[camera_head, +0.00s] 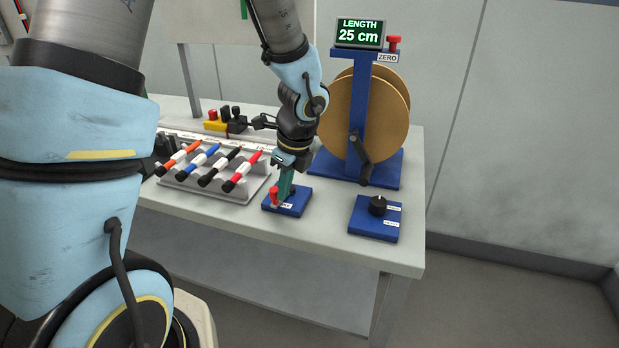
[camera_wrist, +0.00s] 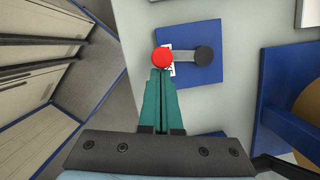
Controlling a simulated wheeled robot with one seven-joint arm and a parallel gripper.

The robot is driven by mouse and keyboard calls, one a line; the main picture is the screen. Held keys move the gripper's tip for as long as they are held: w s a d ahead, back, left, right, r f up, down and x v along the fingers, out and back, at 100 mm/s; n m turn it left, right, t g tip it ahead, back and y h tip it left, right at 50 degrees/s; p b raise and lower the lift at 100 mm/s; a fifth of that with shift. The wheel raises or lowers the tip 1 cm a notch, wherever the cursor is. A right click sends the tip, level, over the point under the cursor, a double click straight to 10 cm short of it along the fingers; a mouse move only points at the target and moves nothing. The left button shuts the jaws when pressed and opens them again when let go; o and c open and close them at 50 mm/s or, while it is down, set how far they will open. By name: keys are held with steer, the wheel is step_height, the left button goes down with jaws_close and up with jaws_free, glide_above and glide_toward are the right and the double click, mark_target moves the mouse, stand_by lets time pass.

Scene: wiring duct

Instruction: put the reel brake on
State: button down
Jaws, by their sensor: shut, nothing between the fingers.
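The reel brake is a lever with a red knob (camera_head: 274,194) on a blue plate (camera_head: 297,209) near the table's front edge. In the wrist view, a grey bar (camera_wrist: 185,57) runs from the red knob (camera_wrist: 161,56) to a black pivot (camera_wrist: 204,55); a white label is partly hidden under it. My gripper (camera_head: 284,194) is low over the plate. Its teal fingers (camera_wrist: 161,72) are shut and empty, tips close beside the red knob; I cannot tell whether they touch it. The tan cable reel (camera_head: 393,125) stands behind on a blue stand (camera_head: 357,110).
A blue box with a black dial (camera_head: 377,205) is to the right. A rack of several coloured pens (camera_head: 217,165) lies left. A display (camera_head: 360,33) reads 25 cm, beside a red ZERO button (camera_head: 394,43). Yellow and black items (camera_head: 226,121) stand behind the rack.

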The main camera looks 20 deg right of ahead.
steer(key=m, duration=0.1)
steer(key=w+a+m+p, duration=0.1)
steer(key=m, duration=0.1)
steer(key=shift+a+h, duration=0.3)
steer(key=shift+w+a+p, duration=0.3)
steer(key=shift+w+p, duration=0.05)
steer(key=shift+p, duration=0.05)
stand_by(0.3)
